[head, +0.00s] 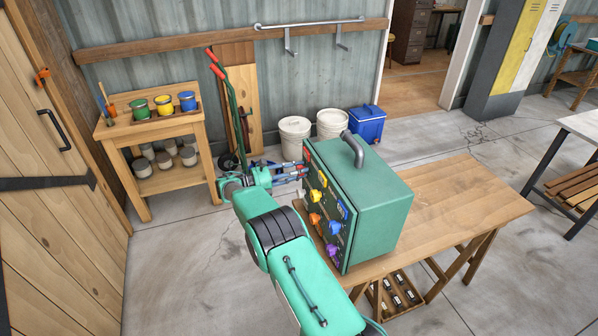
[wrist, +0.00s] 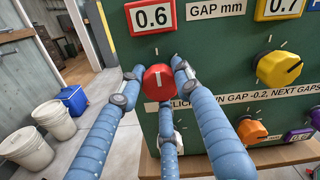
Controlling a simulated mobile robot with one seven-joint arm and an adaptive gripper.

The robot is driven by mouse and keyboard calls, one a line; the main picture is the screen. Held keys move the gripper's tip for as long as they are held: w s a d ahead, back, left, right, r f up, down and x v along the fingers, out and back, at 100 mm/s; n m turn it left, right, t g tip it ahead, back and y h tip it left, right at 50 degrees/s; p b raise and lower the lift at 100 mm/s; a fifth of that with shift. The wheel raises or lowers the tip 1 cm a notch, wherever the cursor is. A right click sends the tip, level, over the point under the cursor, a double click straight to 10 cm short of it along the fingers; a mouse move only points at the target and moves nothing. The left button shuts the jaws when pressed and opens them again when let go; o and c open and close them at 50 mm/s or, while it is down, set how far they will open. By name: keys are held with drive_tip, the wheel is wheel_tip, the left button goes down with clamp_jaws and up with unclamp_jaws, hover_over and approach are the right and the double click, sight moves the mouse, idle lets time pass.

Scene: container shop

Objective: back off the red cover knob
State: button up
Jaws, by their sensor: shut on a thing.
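The red cover knob (wrist: 158,83) is a faceted red knob with a white mark line on its face. It sits on the front of the green cabinet (head: 372,210), below a red-framed plate (wrist: 151,16) reading 0.6. My gripper (wrist: 155,88) has blue jointed fingers, one on each side of the knob and one below it. It is shut on the knob.
A yellow knob (wrist: 279,69) is right of the red one, with orange (wrist: 251,130) and purple (wrist: 300,134) knobs lower. The cabinet stands on a wooden table (head: 455,200). White buckets (head: 295,135) and a blue cooler (head: 367,123) are on the floor behind.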

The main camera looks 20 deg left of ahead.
drive_tip(key=shift+a+r, duration=0.1)
drive_tip(key=shift+r, duration=0.1)
drive_tip(key=o, duration=1.2)
drive_tip(key=shift+f, duration=0.1)
drive_tip(key=shift+s, duration=0.1)
drive_tip(key=v, duration=1.2)
